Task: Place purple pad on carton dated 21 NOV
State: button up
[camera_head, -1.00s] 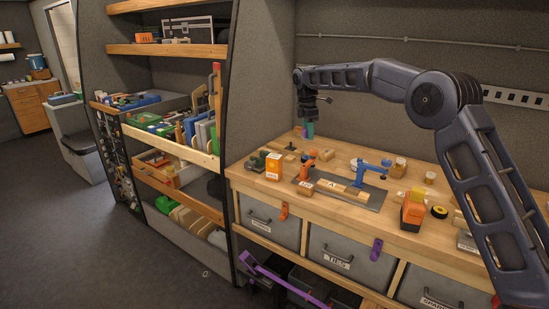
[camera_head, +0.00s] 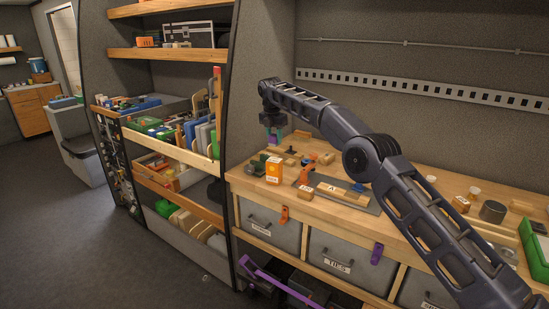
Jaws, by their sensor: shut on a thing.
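My gripper (camera_head: 274,138) hangs pointing down above the left part of the workbench, at the end of my dark arm. A small purple patch shows at its teal fingertips; it appears to be the purple pad (camera_head: 269,139), and the gripper is shut on it. An orange and white carton (camera_head: 274,172) stands upright on the bench below the gripper, with a gap between them. Print shows on the carton's pale face, but the date is too small to read.
Dark green items (camera_head: 256,165) stand left of the carton. My arm hides part of the bench. A green box (camera_head: 537,240) is far right.

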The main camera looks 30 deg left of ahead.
aim_at(273, 135)
jog(key=shift+f, duration=3.45)
jog(key=shift+f, duration=0.1)
jog(key=o, duration=1)
jog(key=r, duration=0.7)
jog(key=s+r, duration=0.1)
jog(key=r, duration=0.2)
jog(key=shift+s+r, duration=0.1)
jog(key=shift+r, duration=0.05)
jog(key=shift+s+r, duration=0.15)
jog(key=shift+r, duration=0.75)
jog(key=shift+d, duration=0.1)
